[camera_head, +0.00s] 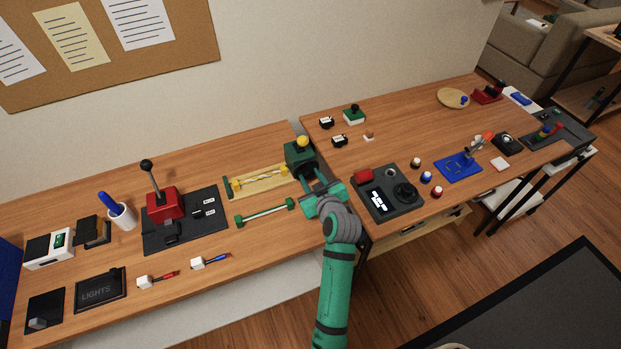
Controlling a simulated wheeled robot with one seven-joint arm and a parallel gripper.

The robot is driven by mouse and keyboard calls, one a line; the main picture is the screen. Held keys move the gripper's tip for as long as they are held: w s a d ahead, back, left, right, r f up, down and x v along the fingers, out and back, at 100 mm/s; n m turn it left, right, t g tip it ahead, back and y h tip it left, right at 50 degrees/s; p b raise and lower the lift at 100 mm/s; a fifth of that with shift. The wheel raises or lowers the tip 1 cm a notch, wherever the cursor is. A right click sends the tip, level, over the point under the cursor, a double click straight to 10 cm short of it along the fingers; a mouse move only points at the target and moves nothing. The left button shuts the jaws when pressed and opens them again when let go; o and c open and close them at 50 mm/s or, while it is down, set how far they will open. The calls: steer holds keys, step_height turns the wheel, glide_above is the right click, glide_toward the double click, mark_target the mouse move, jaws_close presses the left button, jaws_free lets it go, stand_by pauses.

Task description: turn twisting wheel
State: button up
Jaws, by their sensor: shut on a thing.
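A dark green block-like part (297,157) with a yellow ball (302,141) on top stands at the right end of a low yellow frame (250,189) with a twisted rod in it. I take this green part to be the twisting wheel. My teal gripper (308,172) reaches in from the lower right, with its fingers at the front of the green part. The fingers are shut on it. The exact contact is small and partly hidden by my gripper and wrist.
A green bar (265,212) lies left of my wrist. A red lever box (165,205) stands on the left. A gap separates the two tables.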

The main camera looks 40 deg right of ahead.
steer(key=shift+s+f, duration=0.1)
steer(key=shift+f, duration=0.05)
steer(key=o, duration=1)
steer(key=shift+o, duration=0.2)
steer(key=shift+s, duration=0.1)
steer(key=v, duration=1.1)
